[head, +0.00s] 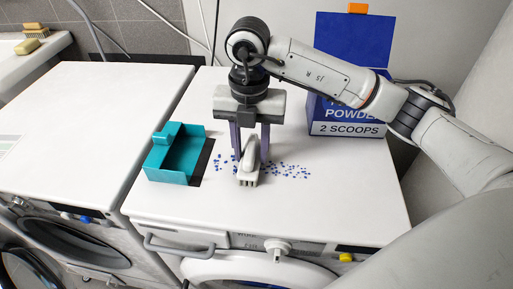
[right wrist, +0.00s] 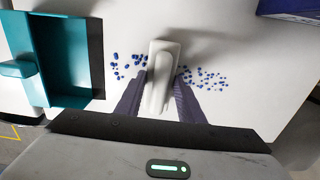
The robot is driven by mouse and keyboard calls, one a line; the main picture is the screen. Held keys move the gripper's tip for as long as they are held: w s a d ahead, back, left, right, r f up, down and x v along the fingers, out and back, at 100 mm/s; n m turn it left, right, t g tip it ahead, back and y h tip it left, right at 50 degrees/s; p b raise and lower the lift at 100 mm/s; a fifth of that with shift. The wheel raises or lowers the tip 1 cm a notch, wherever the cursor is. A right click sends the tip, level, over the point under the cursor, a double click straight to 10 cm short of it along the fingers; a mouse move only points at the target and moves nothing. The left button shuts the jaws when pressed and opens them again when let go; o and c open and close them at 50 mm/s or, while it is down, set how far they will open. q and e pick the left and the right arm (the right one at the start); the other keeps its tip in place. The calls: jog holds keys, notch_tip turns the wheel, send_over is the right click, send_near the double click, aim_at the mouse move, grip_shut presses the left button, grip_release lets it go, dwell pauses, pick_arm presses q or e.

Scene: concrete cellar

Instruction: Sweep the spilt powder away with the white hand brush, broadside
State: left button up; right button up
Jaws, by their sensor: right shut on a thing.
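The white hand brush (head: 248,170) stands bristles down on the white machine top, its long side running front to back. My right gripper (head: 249,160) points down and is shut on the brush, a finger on each side; the brush also shows in the right wrist view (right wrist: 160,78). The spilt powder (head: 286,170) lies as blue grains on both sides of the brush, more of them to the right; it shows in the right wrist view too (right wrist: 203,78). What lies under the brush is hidden. My left gripper is not in view.
A teal open tray (head: 171,176) sits left of the powder, with a dark strip (head: 203,160) along its right side. A blue powder box (head: 347,129) with its lid up stands at the back right. Another white machine top (head: 70,120) is at the left. The front right top is clear.

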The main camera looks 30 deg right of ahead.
jog(key=shift+w+a, duration=0.4)
jog(key=shift+a, duration=0.15)
jog(key=shift+w+a, duration=0.1)
jog(key=shift+w+a, duration=0.8)
jog(key=shift+a, duration=0.3)
jog(key=shift+w+a, duration=0.9)
jog(key=shift+a, duration=0.25)
jog(key=shift+a, duration=0.1)
jog(key=shift+w+a, duration=0.85)
jog(key=shift+a, duration=0.25)
